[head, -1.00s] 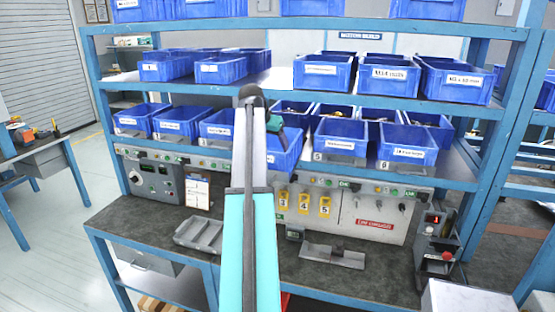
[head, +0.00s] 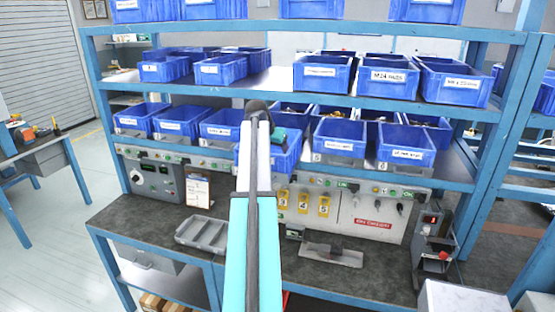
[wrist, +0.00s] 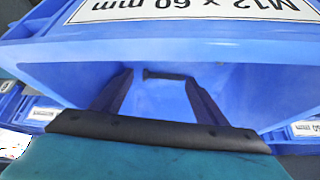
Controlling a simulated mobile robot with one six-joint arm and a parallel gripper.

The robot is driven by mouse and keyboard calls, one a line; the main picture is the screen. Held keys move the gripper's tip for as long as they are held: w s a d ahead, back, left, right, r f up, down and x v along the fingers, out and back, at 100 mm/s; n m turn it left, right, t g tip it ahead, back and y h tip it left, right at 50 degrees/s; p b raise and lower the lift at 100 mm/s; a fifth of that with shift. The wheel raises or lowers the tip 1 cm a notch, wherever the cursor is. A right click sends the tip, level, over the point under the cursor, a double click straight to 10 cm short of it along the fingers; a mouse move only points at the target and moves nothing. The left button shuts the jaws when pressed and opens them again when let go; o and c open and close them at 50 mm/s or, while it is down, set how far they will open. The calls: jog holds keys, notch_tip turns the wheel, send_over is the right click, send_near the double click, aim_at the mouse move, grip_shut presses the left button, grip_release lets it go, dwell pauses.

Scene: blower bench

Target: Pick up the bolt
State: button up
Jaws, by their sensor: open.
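The bolt (wrist: 168,75) is a short dark bar lying crosswise at the far inside of a blue bin (wrist: 258,75) labelled M12 x 60 mm in the wrist view. My gripper (wrist: 160,79) reaches into this bin with its two dark fingers spread apart. The bolt shows between and beyond the fingertips, and I cannot tell how far off it is. In the head view the bin (head: 285,158) sits on the lower shelf row, partly behind my arm. The bolt and the fingers are hidden there.
Blue bins (head: 340,138) stand close on both sides on the same shelf. Another bin row (head: 322,72) is above. A grey tray (head: 202,234) and a metal fixture (head: 330,254) lie on the bench (head: 140,225). The bin walls enclose the gripper closely.

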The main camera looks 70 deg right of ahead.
dwell(0.4)
jog(key=c, duration=1)
jog(key=shift+o, duration=0.2)
jog(key=shift+r, duration=0.1)
notch_tip(320, 180, up, 10)
jog(key=b, duration=0.3)
